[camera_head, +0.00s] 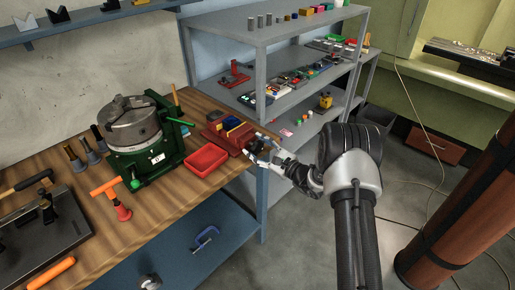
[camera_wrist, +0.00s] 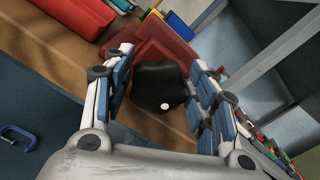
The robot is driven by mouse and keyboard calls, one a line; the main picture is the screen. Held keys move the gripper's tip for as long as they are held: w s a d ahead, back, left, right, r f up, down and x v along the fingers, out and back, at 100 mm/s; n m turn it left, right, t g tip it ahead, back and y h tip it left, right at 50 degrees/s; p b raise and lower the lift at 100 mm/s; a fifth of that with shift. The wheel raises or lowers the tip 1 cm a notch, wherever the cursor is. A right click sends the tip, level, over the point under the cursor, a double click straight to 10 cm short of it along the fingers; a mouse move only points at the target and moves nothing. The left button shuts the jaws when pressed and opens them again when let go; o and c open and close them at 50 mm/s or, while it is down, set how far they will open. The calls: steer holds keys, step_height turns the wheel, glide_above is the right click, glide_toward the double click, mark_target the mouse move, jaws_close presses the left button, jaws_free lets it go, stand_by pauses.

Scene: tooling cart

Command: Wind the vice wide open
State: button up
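The red vice (camera_head: 223,131) sits at the right end of the wooden bench, with blue and yellow pieces at its top. Its red body (camera_wrist: 158,42) also shows at the top of the wrist view. A black rounded handle or knob (camera_wrist: 160,88) with a white dot is on the vice's near side. My gripper (camera_head: 258,147) is at the bench edge beside the vice. In the wrist view its fingers (camera_wrist: 165,80) are spread on both sides of the black knob. A gap shows on the right; whether the left finger touches is unclear.
A red tray (camera_head: 206,160) stands left of the vice, and a green rotary table with a grey chuck (camera_head: 132,125) behind it. A grey shelf rack (camera_head: 262,35) with many small parts rises close behind. A blue clamp (camera_head: 206,238) lies on the lower shelf.

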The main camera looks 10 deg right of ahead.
steer(key=shift+o, duration=0.9)
